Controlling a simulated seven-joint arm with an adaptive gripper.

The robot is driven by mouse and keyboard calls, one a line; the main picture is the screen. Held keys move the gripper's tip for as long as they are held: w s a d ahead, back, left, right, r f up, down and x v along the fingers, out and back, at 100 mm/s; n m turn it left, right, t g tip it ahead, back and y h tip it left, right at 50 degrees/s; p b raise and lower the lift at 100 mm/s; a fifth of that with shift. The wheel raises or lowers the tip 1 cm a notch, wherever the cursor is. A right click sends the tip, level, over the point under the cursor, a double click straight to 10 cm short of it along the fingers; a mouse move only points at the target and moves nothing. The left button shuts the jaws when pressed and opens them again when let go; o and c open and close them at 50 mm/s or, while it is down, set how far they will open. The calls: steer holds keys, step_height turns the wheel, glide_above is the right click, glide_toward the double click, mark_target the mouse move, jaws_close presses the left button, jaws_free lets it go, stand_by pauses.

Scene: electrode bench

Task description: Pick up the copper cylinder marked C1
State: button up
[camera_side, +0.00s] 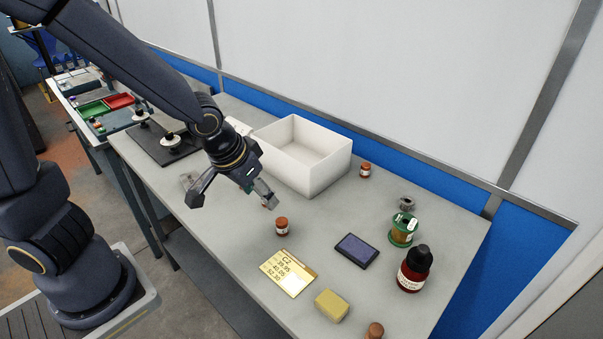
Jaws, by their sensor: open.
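Several small copper-coloured cylinders with pale labels show in the side view. One (281,227) stands upright near the middle of the table. Another (365,170) stands right of the white box, and one (375,331) is at the bottom edge of the picture. A bit of copper colour (266,205) shows by my gripper's right finger, mostly hidden. The labels are too small to read, so I cannot tell which is C1. My gripper (229,198) is open above the table, left of and above the middle cylinder in the picture, with its fingers spread wide.
A white open box (320,172) stands behind my gripper. A gold plate reading C2 (287,273), a yellow block (332,305), a dark flat device (357,251), a green spool (404,230) and a dark red bottle (414,270) occupy the right side. The left front table is clear.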

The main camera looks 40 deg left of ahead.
mark_target(281, 222)
steer(key=x, duration=0.9)
steer(key=shift+a, duration=0.2)
steer(key=shift+d+x, duration=0.2)
steer(key=shift+x, duration=2.75)
steer(key=shift+c, duration=0.4)
jaws_close()
